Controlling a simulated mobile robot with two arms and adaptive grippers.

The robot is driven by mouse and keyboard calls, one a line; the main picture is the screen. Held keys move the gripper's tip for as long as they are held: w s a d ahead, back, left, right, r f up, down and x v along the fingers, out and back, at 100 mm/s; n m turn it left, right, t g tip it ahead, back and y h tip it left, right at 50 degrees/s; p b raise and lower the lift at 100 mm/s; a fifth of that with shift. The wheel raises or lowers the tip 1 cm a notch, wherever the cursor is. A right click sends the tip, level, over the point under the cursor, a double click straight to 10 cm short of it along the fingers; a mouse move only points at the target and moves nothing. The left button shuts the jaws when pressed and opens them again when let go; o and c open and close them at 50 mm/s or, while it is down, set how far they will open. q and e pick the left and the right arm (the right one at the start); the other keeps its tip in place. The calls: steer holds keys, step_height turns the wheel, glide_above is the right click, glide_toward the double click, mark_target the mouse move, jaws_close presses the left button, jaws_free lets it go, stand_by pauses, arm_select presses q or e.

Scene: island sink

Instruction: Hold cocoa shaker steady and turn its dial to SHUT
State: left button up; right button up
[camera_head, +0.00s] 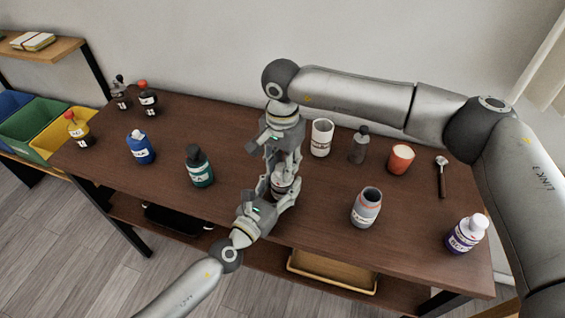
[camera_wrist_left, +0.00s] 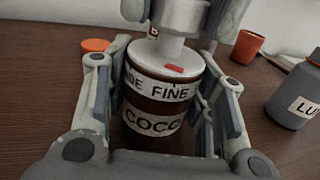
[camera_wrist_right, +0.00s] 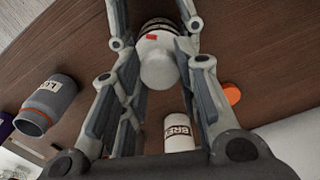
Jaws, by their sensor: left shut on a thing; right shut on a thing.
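The cocoa shaker (camera_head: 281,182) stands upright on the brown table, mostly covered by both grippers in the head view. In the left wrist view the shaker (camera_wrist_left: 152,138) is a dark jar with "FINE" and "COCO" labels partly visible. Its pale lid bears a red mark, with a round grey-white dial (camera_wrist_left: 180,22) on top. My left gripper (camera_head: 274,194) is shut on the jar body from the front. My right gripper (camera_head: 283,164) comes from above and is shut on the dial; the right wrist view shows the dial (camera_wrist_right: 158,66) between its fingers. I cannot read the dial's setting.
A grey jar (camera_head: 366,208), a white cup (camera_head: 321,138), a dark bottle (camera_head: 358,145) and an orange cup (camera_head: 400,159) stand to the right. A green bottle (camera_head: 199,167) and blue bottle (camera_head: 140,148) stand left.

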mark_target(282, 167)
steer(key=shift+n, duration=0.3)
steer(key=o, duration=1)
steer(key=shift+o, duration=0.2)
steer(key=shift+r, duration=0.1)
step_height(282, 167, up, 12)
